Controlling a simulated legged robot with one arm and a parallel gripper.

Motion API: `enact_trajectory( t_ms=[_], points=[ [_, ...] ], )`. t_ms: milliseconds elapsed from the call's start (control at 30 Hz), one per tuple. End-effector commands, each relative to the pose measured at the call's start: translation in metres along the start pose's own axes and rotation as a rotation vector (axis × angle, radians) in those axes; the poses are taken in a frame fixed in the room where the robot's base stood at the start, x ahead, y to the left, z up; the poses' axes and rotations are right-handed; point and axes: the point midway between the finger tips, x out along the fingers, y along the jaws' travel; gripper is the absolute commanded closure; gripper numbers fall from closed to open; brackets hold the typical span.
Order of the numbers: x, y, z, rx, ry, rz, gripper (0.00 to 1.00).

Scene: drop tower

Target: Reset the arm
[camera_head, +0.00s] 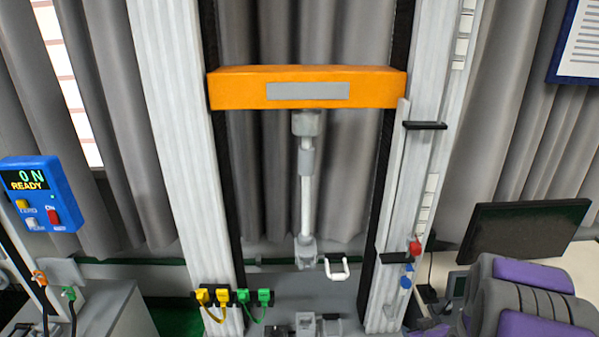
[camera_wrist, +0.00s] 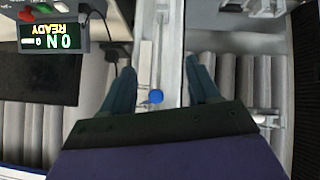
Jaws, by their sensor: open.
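My gripper (camera_wrist: 160,64) shows in the wrist view with its two blue-grey fingers spread wide apart. It is open, and nothing is held between the fingers. A blue knob (camera_wrist: 156,96) shows in the gap between them, on or beside a pale metal column; its distance from the fingers cannot be told. In the head view, purple and grey links of my arm fill the lower right corner. My gripper itself does not show there. The drop tower's orange crosshead (camera_head: 235,91) spans the two columns, with a grey and white rod (camera_head: 306,200) hanging below it.
A blue control box (camera_head: 45,205) reading "ON READY" stands at the left. Yellow connectors (camera_head: 212,297) and green connectors (camera_head: 254,297) sit low by the left column. A white U-shaped handle (camera_head: 337,270) is near the tower's base. A black monitor (camera_head: 525,233) stands behind my arm.

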Motion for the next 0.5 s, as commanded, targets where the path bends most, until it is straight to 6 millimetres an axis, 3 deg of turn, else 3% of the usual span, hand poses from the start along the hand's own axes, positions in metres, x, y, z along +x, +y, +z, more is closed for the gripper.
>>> enact_trajectory(
  t_ms=[267, 500],
  points=[
    [-0.055, -0.012, -0.002, 0.001, -0.252, 0.061, 0.39],
    [-0.121, -0.043, 0.009, 0.057, -0.457, 0.073, 0.39]
  ],
)
